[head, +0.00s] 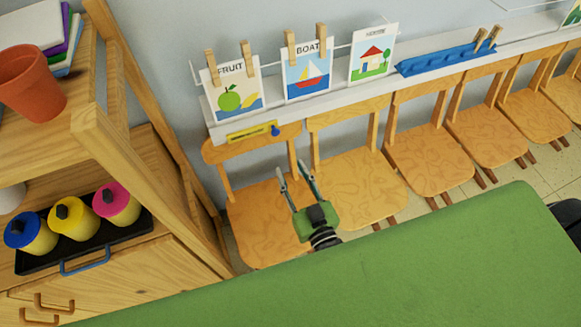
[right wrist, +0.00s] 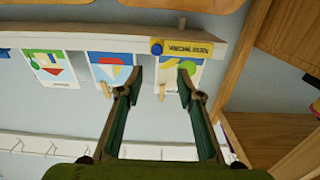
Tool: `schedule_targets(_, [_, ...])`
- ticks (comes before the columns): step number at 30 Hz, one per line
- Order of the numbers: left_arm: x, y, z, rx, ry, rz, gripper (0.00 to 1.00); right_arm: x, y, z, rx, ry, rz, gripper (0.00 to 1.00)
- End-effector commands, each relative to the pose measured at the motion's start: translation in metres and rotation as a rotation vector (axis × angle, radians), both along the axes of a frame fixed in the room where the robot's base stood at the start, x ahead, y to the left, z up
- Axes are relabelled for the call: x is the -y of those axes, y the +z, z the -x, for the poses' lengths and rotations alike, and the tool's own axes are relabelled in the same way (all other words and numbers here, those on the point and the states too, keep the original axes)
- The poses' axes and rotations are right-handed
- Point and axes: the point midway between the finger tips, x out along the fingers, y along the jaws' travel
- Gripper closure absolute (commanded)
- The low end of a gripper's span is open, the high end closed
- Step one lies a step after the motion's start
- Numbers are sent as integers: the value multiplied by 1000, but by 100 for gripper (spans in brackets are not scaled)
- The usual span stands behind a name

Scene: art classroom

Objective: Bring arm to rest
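My right gripper (head: 292,170) points up toward the wall in the head view, in front of the leftmost chairs. Its two dark fingers are spread with nothing between them. In the right wrist view, the open fingers (right wrist: 160,82) show against the wall, with the picture cards beyond them and apart from them. Most of my right arm is hidden in the head view. My left gripper is not in view.
A white ledge (head: 300,110) holds fruit (head: 232,88), boat (head: 307,70) and house (head: 372,55) cards. Several wooden chairs (head: 357,172) line the wall. A wooden shelf (head: 100,140) stands left, with an orange pot (head: 32,82) and a black tray (head: 38,262) of paint pots.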

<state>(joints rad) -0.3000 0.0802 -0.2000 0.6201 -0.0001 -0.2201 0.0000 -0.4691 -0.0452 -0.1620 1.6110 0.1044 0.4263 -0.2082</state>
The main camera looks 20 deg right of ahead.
Motion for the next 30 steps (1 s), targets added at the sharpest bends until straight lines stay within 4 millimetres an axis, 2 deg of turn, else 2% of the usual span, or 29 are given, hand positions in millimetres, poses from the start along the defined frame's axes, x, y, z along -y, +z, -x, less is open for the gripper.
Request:
schedule_targets(13, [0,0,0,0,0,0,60,0,-1,0,-3,1,0,66])
schedule_targets(16, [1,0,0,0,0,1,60,-2,-18,2,-40,11,5,66])
schedule_targets(17, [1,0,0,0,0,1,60,-3,-28,4,-64,17,9,66])
schedule_targets(20, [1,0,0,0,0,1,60,-7,-79,17,-186,45,24,66])
schedule_targets(23, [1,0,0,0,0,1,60,-8,-149,42,-358,78,45,66])
schedule_targets(24, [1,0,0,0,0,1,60,-7,-177,56,-431,90,54,66])
schedule_targets(26, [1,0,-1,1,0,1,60,-4,-217,79,-541,105,72,66])
schedule_targets(27, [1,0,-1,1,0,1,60,-1,-242,96,-613,113,82,66])
schedule_targets(30, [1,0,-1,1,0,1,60,12,-301,145,-799,127,110,66])
